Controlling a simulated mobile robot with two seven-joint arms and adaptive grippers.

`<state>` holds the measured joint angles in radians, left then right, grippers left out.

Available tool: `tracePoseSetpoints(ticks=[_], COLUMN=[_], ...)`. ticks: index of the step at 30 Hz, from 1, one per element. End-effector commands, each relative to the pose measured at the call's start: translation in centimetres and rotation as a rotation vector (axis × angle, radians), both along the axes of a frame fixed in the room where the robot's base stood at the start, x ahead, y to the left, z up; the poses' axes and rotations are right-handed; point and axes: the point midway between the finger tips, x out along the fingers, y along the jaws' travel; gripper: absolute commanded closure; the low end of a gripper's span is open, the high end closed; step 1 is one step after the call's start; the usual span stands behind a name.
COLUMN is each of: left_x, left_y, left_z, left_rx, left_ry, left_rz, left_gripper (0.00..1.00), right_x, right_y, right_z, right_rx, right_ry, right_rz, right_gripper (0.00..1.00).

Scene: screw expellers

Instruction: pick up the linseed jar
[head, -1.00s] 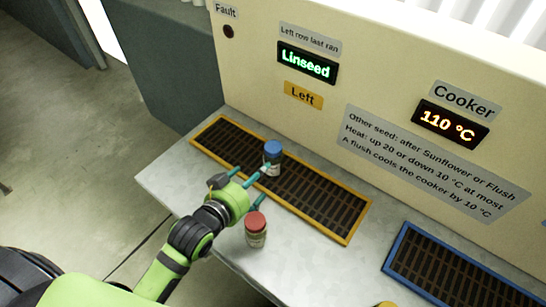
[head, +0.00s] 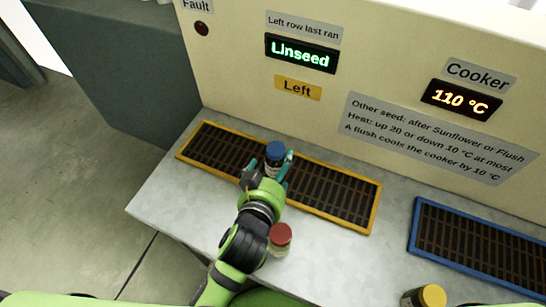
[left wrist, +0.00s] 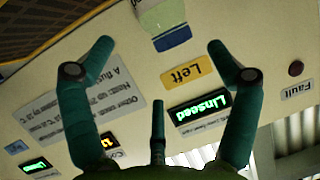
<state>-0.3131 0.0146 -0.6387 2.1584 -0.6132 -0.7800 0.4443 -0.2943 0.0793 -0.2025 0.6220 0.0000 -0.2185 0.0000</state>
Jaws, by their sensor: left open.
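A jar with a blue lid (head: 275,151) stands on the left grate, which has a yellow frame. My left gripper (head: 269,168) is open, with its fingers reaching to either side of this jar. In the left wrist view the jar (left wrist: 163,18) is at the top, ahead of and between the open fingertips (left wrist: 160,46), with a visible gap. A jar with a red lid (head: 280,238) stands on the metal table beside my left arm. A jar with a yellow lid (head: 430,297) is at the bottom edge. No jar label is readable, so I cannot tell which is linseed.
The yellow-framed grate (head: 350,217) lies along the panel, and a blue-framed grate (head: 412,240) is to the right. The left display (head: 302,54) reads "Linseed"; the cooker display (head: 461,99) reads 110 °C. Bare table (head: 345,262) lies between the red-lidded and yellow-lidded jars.

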Motion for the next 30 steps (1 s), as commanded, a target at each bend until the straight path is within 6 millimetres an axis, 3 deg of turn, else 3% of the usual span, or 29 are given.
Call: tracePoseSetpoints(ticks=[1,5,16,24,30], left_x=[-0.1,0.0,3.1,6.4,6.8], left_y=[0.1,0.1,-0.6,-1.4,-1.5], left_z=[-1.4,-3.7,-4.7,-6.2,-6.4], left_rx=[0.006,0.004,0.001,0.001,0.0], left_ry=[0.005,0.002,-0.002,-0.001,0.001], left_rz=[-0.001,0.0,-0.001,0.0,-0.001], left_gripper=[0.11,0.11,0.11,0.11,0.11], right_x=[-0.5,-1.4,-0.7,-0.5,-0.4], right_y=[-0.8,-1.8,0.6,0.5,0.0], right_z=[-0.2,-0.4,0.3,0.6,0.6], right_rx=[-0.011,-0.024,0.007,0.007,0.001], right_ry=[0.009,0.023,0.011,0.007,0.006], right_rz=[-0.001,-0.002,-0.005,-0.002,0.0], right_gripper=[0.6,0.6,0.6,0.6,0.6])
